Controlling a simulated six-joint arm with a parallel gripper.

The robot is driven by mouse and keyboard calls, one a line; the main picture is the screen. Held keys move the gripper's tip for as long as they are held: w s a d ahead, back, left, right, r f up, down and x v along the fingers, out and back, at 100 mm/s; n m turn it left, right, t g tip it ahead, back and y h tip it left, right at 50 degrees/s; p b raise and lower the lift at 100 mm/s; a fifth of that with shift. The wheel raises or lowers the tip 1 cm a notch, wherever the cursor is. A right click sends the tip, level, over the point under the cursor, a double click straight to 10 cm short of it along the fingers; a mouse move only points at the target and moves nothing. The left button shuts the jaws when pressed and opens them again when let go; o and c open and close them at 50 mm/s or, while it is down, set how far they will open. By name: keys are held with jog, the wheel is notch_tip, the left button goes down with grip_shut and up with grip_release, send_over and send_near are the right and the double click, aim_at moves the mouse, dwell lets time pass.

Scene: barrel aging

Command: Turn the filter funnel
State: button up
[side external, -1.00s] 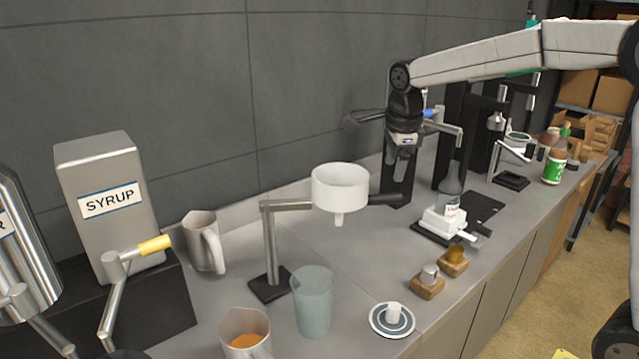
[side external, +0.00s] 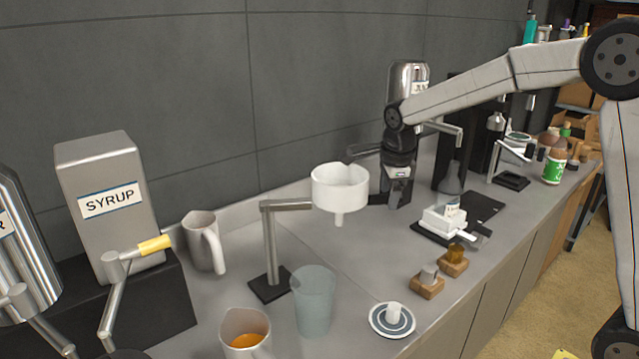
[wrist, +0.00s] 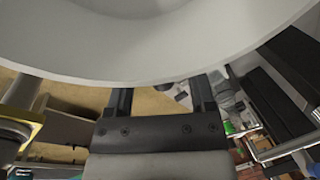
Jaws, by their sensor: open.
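The white filter funnel (side external: 340,187) hangs upright in the arm of its metal stand (side external: 270,245), spout down. My gripper (side external: 397,190) points down just right of the funnel, close to the handle's end. Its jaws are apart. In the wrist view the funnel's pale curved wall (wrist: 150,45) fills the top, and the fingers of my gripper (wrist: 162,95) reach up to its lower edge. Their tips are hidden there, and I cannot tell whether the handle is between them.
A clear cup (side external: 314,300) stands below and left of the funnel. A pitcher of orange liquid (side external: 245,340), a grey pitcher (side external: 203,242) and a striped saucer (side external: 392,319) are around the stand. A white scale (side external: 443,219) sits to the right. Counter below the funnel is clear.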

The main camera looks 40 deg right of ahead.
jog(key=shift+f, duration=0.25)
grip_shut()
dwell(1.4)
